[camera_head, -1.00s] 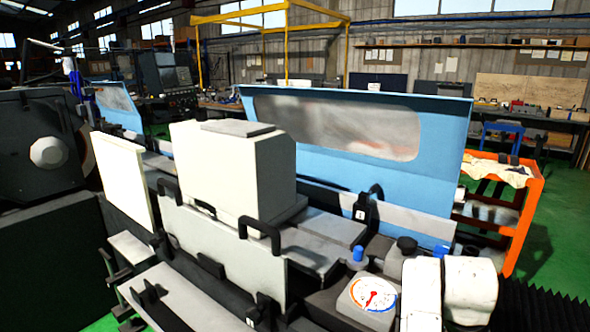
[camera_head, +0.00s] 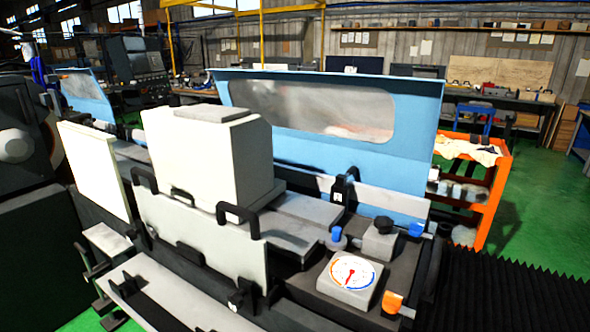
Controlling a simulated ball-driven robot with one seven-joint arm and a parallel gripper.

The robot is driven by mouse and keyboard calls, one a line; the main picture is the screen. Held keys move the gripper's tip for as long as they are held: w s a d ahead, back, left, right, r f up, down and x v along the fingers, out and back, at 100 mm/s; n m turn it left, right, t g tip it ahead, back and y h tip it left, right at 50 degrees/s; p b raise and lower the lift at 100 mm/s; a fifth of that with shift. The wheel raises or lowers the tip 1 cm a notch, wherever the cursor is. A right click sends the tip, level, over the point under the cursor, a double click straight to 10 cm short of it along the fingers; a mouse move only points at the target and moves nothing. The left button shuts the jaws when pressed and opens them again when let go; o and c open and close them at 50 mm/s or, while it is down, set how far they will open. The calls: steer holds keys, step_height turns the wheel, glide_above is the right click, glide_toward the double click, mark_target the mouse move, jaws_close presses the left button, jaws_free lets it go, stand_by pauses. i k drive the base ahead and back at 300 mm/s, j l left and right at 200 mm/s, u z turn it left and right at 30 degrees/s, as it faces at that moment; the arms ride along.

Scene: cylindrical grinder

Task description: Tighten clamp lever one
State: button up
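A small black clamp piece (camera_head: 340,188) with a white tag stands on the machine bed, in front of the blue guard. The tag is too small to read surely, so I cannot tell whether this is clamp lever one or how tight it is. Blue-topped knobs stand nearby, one left of centre on the bed (camera_head: 336,236) and one farther right (camera_head: 416,230). A grey block with a black knob (camera_head: 382,228) sits between them. An orange-tipped part (camera_head: 392,302) sits beside the dial. My gripper is not in view.
A dial gauge (camera_head: 350,272) sits at the front of the bed. A white housing (camera_head: 205,155) and panels with black handles fill the left. The blue guard (camera_head: 415,130) stands behind. An orange cart (camera_head: 495,195) is at the right, with open green floor (camera_head: 545,210) beyond.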

mark_target(348, 174)
steer(key=i+j+z, duration=0.15)
steer(key=j, duration=0.25)
steer(key=i+j+z, duration=0.15)
steer(key=j, duration=0.25)
steer(key=i+j+z, duration=0.1)
steer(key=j, duration=0.3)
steer(key=i+j+z, duration=0.15)
steer(key=j, duration=0.3)
steer(key=i+j+z, duration=0.15)
steer(key=j, duration=0.3)
steer(key=i, duration=0.05)
